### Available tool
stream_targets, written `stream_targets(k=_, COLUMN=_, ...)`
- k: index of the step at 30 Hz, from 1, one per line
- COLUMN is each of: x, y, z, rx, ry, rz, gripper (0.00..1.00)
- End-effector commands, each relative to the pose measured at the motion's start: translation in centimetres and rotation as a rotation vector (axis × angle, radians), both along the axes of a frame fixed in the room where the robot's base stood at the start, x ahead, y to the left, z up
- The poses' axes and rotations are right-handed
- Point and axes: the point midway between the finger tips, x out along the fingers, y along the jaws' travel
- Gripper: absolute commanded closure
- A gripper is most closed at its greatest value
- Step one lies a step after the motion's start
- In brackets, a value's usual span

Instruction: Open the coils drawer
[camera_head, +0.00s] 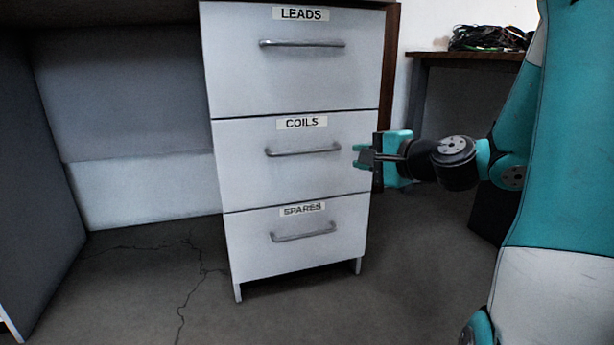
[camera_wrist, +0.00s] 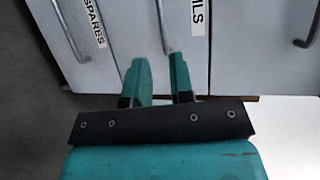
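The coils drawer (camera_head: 240,160) is the middle of three white drawers and is shut, with a COILS label above its grey bar handle (camera_head: 303,150). My gripper (camera_head: 362,157) is in front of the cabinet, just right of that handle in the head view. In the wrist view the two teal fingers (camera_wrist: 160,68) are apart with nothing between them. The coils handle (camera_wrist: 161,30) shows just beyond the fingertips there, roughly in line with the gap. The gripper appears apart from the handle; the exact distance is hard to tell.
The leads drawer (camera_head: 235,70) above and the spares drawer (camera_head: 250,253) below are both shut. A wooden table (camera_head: 466,57) with tangled cables (camera_head: 489,38) stands at the back right. The cracked floor (camera_head: 150,285) in front of the cabinet is clear.

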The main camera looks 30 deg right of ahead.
Motion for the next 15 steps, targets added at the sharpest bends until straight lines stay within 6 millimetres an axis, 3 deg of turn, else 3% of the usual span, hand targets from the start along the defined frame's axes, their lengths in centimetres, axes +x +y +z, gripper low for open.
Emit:
stream_targets(k=11, x=2.6, y=0.2, z=0.1, rx=0.014, ry=0.001, rz=-0.004, gripper=0.78)
stream_targets(k=15, x=5.5, y=0.6, z=-0.9, rx=0.005, ry=-0.001, rz=0.000, gripper=0.78)
